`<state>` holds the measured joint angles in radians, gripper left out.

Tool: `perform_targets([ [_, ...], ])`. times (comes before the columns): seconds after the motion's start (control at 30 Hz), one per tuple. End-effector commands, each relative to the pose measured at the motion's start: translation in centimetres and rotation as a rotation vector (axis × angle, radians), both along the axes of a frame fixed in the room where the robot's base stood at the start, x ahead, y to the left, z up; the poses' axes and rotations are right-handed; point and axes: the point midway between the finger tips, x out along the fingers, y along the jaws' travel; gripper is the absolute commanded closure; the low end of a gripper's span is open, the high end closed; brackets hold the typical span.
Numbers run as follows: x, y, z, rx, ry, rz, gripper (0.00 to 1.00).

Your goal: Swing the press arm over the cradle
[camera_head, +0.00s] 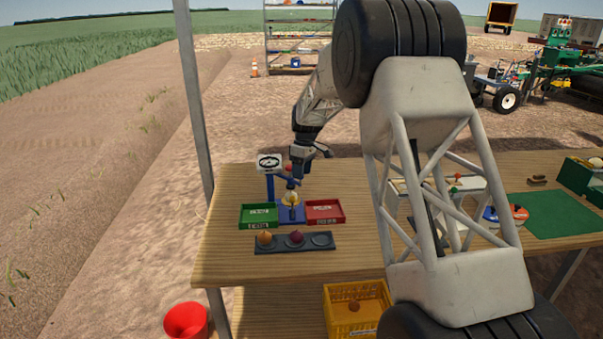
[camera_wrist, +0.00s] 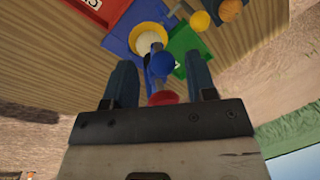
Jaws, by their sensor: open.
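The blue press (camera_head: 270,186) stands on the table with a round dial on top. Its blue arm reaches right, over or near the cradle (camera_head: 292,197); the exact alignment is unclear. In the wrist view the cradle has a yellow rim (camera_wrist: 137,30) around something pale. My gripper (camera_head: 299,178) is above the press, pointing down. In the wrist view my gripper (camera_wrist: 160,66) is open, one finger on each side of the knob; contact cannot be seen.
A green tray (camera_head: 245,220) stands left of the blue base and a red tray (camera_head: 338,209) right of it. In front, a dark rack (camera_head: 329,248) holds a brown onion (camera_head: 265,238) and a purple onion (camera_head: 296,237). Bare table lies left of the trays.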

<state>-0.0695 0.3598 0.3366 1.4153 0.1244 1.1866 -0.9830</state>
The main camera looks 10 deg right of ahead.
Motion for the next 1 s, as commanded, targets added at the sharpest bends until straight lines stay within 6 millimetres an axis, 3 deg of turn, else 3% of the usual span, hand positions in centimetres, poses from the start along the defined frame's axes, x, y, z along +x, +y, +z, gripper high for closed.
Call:
perform_targets([
  [0.53,1.0,-0.7,6.0,0.000,0.000,-0.001,0.49],
  [1.0,1.2,-0.8,7.0,-0.001,-0.001,0.000,0.49],
])
